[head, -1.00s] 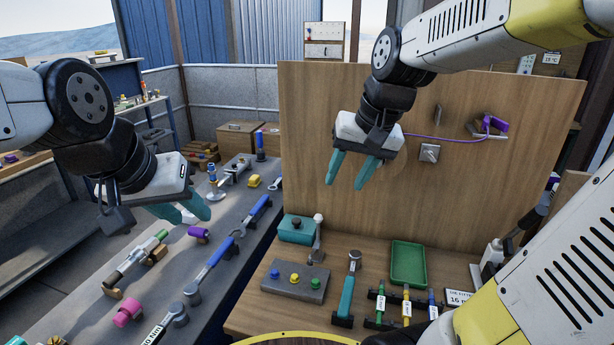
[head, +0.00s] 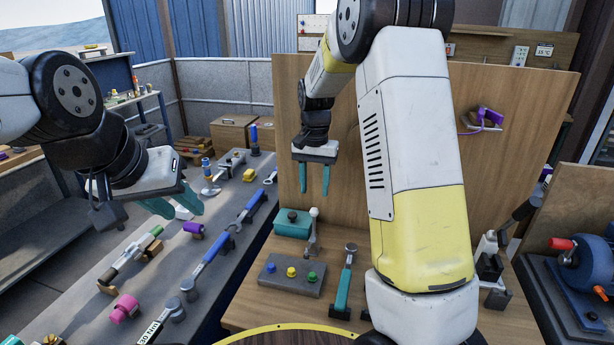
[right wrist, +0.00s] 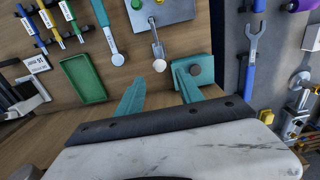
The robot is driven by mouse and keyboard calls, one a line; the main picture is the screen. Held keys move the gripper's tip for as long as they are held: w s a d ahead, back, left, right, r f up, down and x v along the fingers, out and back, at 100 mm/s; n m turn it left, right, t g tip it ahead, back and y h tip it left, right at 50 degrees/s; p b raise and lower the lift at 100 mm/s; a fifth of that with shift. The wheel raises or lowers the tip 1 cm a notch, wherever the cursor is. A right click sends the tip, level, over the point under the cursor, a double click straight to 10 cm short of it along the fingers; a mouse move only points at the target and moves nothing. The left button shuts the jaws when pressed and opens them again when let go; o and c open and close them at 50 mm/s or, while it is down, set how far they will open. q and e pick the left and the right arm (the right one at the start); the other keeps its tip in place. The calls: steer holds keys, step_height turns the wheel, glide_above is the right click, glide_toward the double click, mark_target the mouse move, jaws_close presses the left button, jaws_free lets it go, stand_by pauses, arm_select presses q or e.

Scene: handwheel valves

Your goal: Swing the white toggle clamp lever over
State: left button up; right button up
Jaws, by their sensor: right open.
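The toggle clamp lever (head: 312,236) stands upright on the wooden bench in the head view, with a pale ball on top. In the right wrist view its ball (right wrist: 159,66) shows just beyond the gap between my fingertips. My right gripper (head: 315,192) is open and empty, pointing down above the lever, apart from it. It also shows in the right wrist view (right wrist: 158,88). My left gripper (head: 182,210) is open and empty over the grey bench at left, far from the lever.
A teal box (head: 290,226) with a dark knob stands just left of the lever. A button panel (head: 290,276) and a teal-handled tool (head: 345,283) lie in front. A green tray (right wrist: 84,80) shows in the right wrist view. A wooden panel (head: 500,160) rises behind.

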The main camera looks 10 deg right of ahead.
steer(key=shift+f, duration=3.5)
steer(key=c, duration=0.9)
